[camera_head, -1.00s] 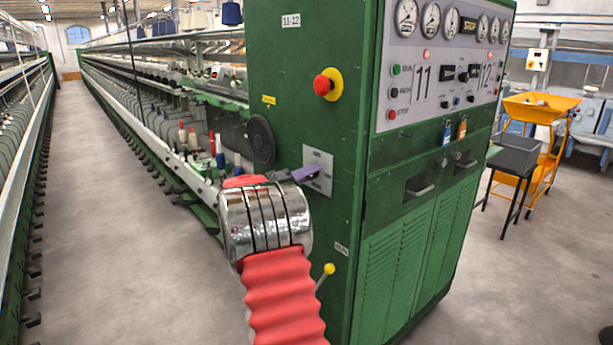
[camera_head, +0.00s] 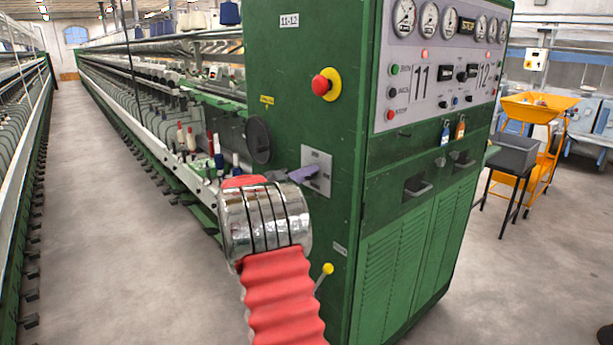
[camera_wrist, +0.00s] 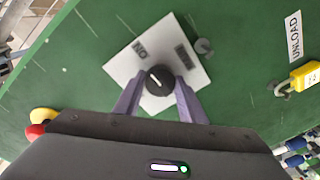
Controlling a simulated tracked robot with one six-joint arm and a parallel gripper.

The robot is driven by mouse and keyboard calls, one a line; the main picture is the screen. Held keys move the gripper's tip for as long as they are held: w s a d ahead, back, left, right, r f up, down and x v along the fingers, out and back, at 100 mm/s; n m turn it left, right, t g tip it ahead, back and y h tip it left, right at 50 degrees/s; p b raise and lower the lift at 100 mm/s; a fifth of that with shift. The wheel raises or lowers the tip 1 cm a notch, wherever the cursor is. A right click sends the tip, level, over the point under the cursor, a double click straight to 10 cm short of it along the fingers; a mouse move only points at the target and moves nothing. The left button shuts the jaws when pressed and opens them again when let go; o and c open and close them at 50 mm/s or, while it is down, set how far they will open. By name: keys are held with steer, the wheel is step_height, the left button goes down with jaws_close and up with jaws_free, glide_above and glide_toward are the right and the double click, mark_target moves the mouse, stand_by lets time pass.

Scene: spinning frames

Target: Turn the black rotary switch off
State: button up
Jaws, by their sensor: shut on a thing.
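The black rotary switch (camera_wrist: 159,80) is a round knob with a white pointer line, on a square pale plate (camera_wrist: 160,103) fixed to the green cabinet side. The line points up and left in the wrist view, roughly toward a label reading "ON" upside down. A second, dark label sits at the plate's upper right; I cannot read it. My gripper (camera_wrist: 160,82) has its purple fingers on either side of the knob and is shut on it. In the head view the plate (camera_head: 325,179) shows beside my gripper (camera_head: 302,174), and the knob is hidden.
On the cabinet are a red emergency button (camera_head: 321,85) above the plate and a yellow-tipped lever (camera_head: 327,268) below it. A yellow padlock (camera_wrist: 304,76) and an "UNLOAD" label (camera_wrist: 294,36) are at right in the wrist view. The aisle floor (camera_head: 120,230) is clear.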

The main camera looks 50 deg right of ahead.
steer(key=shift+a+f, duration=0.1)
steer(key=shift+a, duration=0.05)
steer(key=n, duration=0.4)
steer(key=shift+w, duration=0.15)
steer(key=n, duration=0.6)
steer(key=n+g+y, duration=0.1)
steer(key=n, duration=0.5)
steer(key=shift+w+f+n, duration=0.15)
steer(key=shift+n, duration=0.25)
steer(key=o, duration=0.7)
steer(key=shift+g, duration=0.3)
steer(key=o, duration=0.4)
steer(key=shift+r, duration=0.2)
steer(key=shift+c, duration=0.2)
